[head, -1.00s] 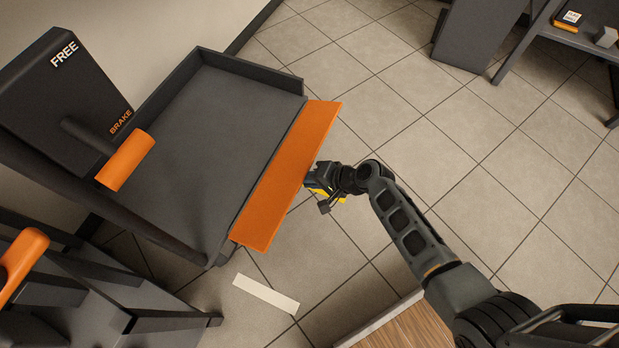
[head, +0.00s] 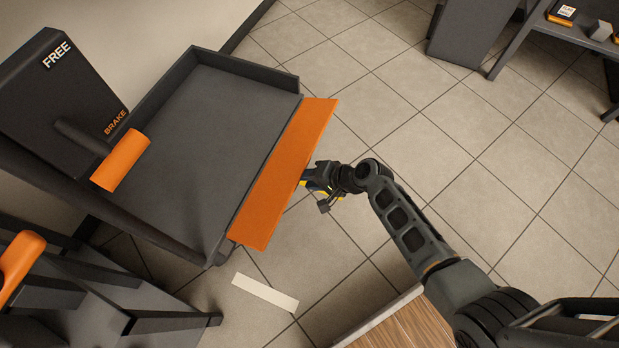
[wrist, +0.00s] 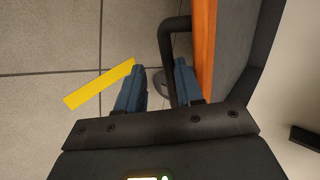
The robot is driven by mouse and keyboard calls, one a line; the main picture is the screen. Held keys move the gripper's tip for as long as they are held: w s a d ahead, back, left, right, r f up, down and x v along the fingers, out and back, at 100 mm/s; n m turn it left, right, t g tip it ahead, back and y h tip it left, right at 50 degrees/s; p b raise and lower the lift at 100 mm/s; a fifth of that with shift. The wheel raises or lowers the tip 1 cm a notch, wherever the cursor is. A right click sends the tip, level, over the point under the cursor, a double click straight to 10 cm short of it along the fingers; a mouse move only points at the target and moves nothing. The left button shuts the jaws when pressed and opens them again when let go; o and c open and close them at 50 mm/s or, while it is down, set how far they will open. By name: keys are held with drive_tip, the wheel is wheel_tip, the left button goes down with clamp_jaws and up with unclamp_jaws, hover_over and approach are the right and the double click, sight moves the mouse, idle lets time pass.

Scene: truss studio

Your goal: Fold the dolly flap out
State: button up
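The dolly (head: 215,125) is a dark tray with raised edges at the left of the head view. Its orange flap (head: 285,175) runs along the tray's right edge; in the wrist view it shows as a narrow orange band (wrist: 204,45). My gripper (head: 312,184) is beside the flap's outer long edge, near its middle. In the wrist view my gripper's blue fingers (wrist: 157,85) are apart. A dark bent bar (wrist: 168,45) passes between them, closer to the right finger, with a gap to the left one.
A post marked FREE and BRAKE (head: 60,85) carries an orange-gripped lever (head: 120,160). A pale strip (head: 265,293) and a yellow strip (wrist: 100,84) lie on the floor. A wooden top (head: 390,325) is near my arm. Tiled floor right of the flap is open.

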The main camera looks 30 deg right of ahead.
drive_tip(key=shift+w+a+f, duration=0.1)
drive_tip(key=shift+w+a, duration=0.1)
drive_tip(key=shift+a, duration=0.1)
drive_tip(key=p+v, duration=0.3)
drive_tip(key=v, duration=0.5)
drive_tip(key=shift+d+p, duration=0.2)
drive_tip(key=shift+p, duration=0.15)
drive_tip(key=shift+s, duration=0.1)
